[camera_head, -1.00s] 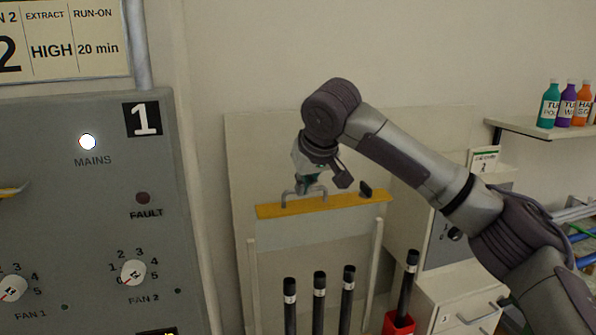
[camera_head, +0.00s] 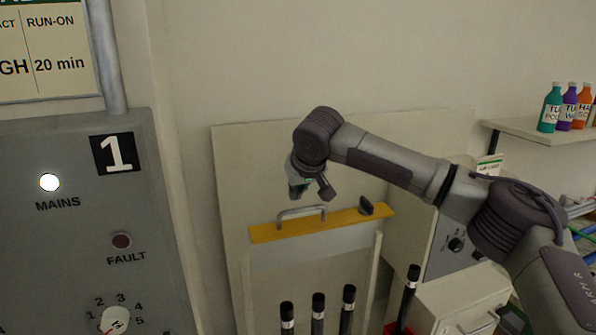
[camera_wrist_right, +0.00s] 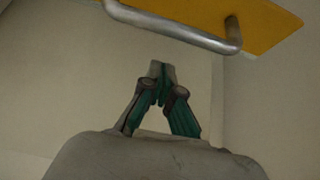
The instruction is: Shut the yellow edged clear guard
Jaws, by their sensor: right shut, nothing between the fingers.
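The clear guard (camera_head: 310,252) stands upright against a pale back panel, with a yellow edge bar (camera_head: 345,220) along its top. A grey handle (camera_head: 302,211) and a dark knob (camera_head: 374,206) sit on the yellow bar. My right gripper (camera_head: 298,194) is just above and behind the handle in the head view, apart from it. In the right wrist view my right gripper (camera_wrist_right: 160,72) has its fingertips together and empty, with the handle (camera_wrist_right: 180,28) and yellow edge (camera_wrist_right: 250,18) beyond it. My left gripper is not in view.
Several black rods (camera_head: 318,312) stand behind and below the guard. Another dark rod (camera_head: 408,296) leans in a red holder to the right. A grey control panel (camera_head: 70,230) is at the left. Bottles (camera_head: 550,108) stand on a shelf at the right.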

